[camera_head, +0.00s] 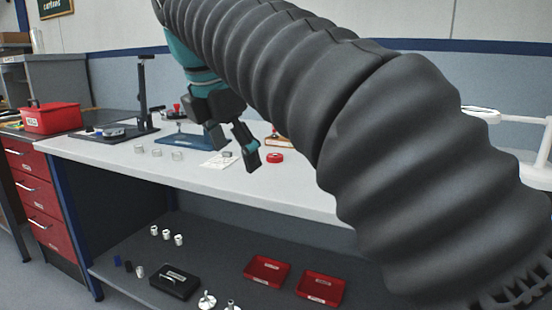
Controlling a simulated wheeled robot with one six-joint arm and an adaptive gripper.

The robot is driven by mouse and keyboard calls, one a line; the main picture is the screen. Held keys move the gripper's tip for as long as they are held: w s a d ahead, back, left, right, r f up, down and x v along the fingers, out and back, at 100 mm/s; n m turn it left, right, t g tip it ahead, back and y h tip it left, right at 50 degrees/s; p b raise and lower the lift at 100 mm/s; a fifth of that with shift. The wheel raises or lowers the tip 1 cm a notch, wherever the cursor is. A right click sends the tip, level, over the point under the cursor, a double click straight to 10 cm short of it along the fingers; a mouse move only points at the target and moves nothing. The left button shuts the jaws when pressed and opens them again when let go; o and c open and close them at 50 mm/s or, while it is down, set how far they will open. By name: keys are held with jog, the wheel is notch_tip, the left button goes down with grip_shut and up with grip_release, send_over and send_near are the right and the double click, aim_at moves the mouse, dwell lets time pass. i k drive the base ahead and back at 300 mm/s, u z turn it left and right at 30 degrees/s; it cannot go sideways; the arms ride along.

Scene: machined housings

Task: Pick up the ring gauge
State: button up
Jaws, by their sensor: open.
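A small red ring-shaped piece (275,158), which looks like the ring gauge, lies flat on the white bench top. My gripper (237,157) is open and hangs above the bench, a little to the left of the red piece and apart from it. Nothing shows between its fingers. My arm crosses the upper and right part of the view and hides much of the bench behind it.
A white card (213,162) with a small grey part lies below my gripper. Several small metal parts (157,152) stand left, before a blue plate (175,141). A black stand (144,90) and red box (50,118) are further left. Red trays (320,288) sit on the lower shelf.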

aim_at(274, 158)
jog(key=i, duration=1)
